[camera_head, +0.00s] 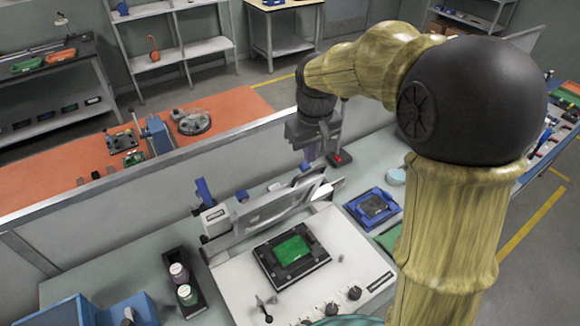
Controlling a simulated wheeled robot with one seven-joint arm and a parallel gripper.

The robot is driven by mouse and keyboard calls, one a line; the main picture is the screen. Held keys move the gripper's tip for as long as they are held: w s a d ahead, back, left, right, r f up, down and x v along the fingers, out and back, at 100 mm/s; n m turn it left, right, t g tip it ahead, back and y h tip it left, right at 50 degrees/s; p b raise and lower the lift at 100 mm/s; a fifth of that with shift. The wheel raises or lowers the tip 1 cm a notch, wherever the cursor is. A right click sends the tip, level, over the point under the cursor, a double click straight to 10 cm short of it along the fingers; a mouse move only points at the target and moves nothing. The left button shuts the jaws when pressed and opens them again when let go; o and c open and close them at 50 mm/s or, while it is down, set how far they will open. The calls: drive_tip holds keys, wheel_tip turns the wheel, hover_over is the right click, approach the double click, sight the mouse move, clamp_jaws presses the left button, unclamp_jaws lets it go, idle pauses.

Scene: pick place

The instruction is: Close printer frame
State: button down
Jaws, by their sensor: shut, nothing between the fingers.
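The printer (240,283) is a pale flat machine with knobs along its front and a green board in a black holder (292,253) on its top. The printer frame (272,208) is a grey panel at the back of the printer. It is raised and tilted, standing clear of the board. My gripper (310,166) is shut and empty. It points down just behind and above the right end of the frame. The frame's top right corner overlaps the fingertips in this view, so I cannot tell whether they touch.
A blue fixture (373,206) and a small light blue round container (396,177) lie right of the printer. A black tray with two jars (187,294) is at its left. A low grey partition (150,190) runs behind the bench. A red-buttoned box (340,158) sits near my gripper.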

drive_tip(key=w+a+r+n, duration=0.2)
drive_tip(key=w+a+r, duration=0.1)
drive_tip(key=a, duration=0.4)
drive_tip(key=shift+w+r, duration=0.2)
drive_tip(key=shift+r, duration=0.65)
drive_tip(key=shift+a+f, duration=0.1)
drive_tip(key=f+p, duration=0.1)
drive_tip(key=f, duration=0.2)
drive_tip(key=s+d+f+p, duration=0.1)
drive_tip(key=f, duration=0.3)
drive_tip(key=d+f+p, duration=0.1)
drive_tip(key=f+p, duration=0.1)
drive_tip(key=f, duration=0.1)
drive_tip(key=shift+s+d+f, duration=0.2)
drive_tip(key=shift+s+f, duration=0.25)
drive_tip(key=shift+f, duration=0.1)
drive_tip(key=shift+n, duration=0.3)
